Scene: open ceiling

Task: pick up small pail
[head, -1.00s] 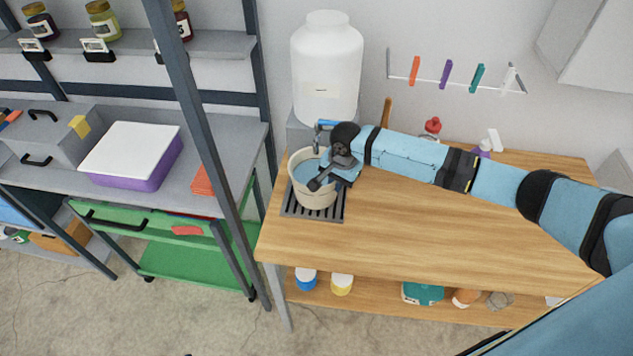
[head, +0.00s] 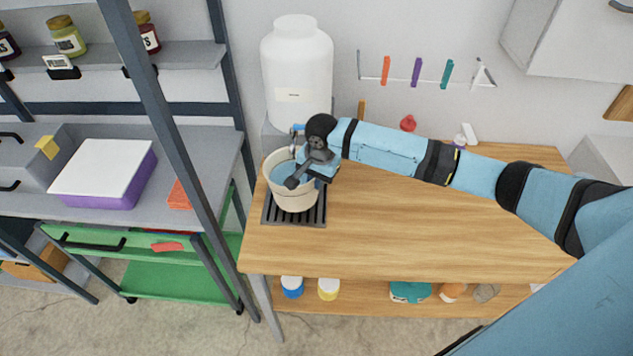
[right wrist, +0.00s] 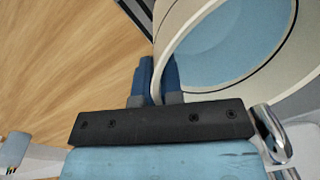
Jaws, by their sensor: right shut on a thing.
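The small pail (head: 296,197) is cream-coloured, upright, and holds blue liquid. It is at the left end of the wooden table, over a dark slatted drip tray (head: 314,214). I cannot tell whether its base touches the tray. My right gripper (head: 298,178) reaches in from the right and is shut on the pail's rim. In the right wrist view, the blue fingers (right wrist: 158,85) straddle the wall of the pail (right wrist: 180,42). My left gripper is not in view.
A large white water container (head: 297,75) with a tap stands behind the pail. The wooden table (head: 420,230) is mostly clear to the right. A grey shelf rack (head: 185,110) stands close on the left. Coloured clips (head: 416,72) hang on the wall.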

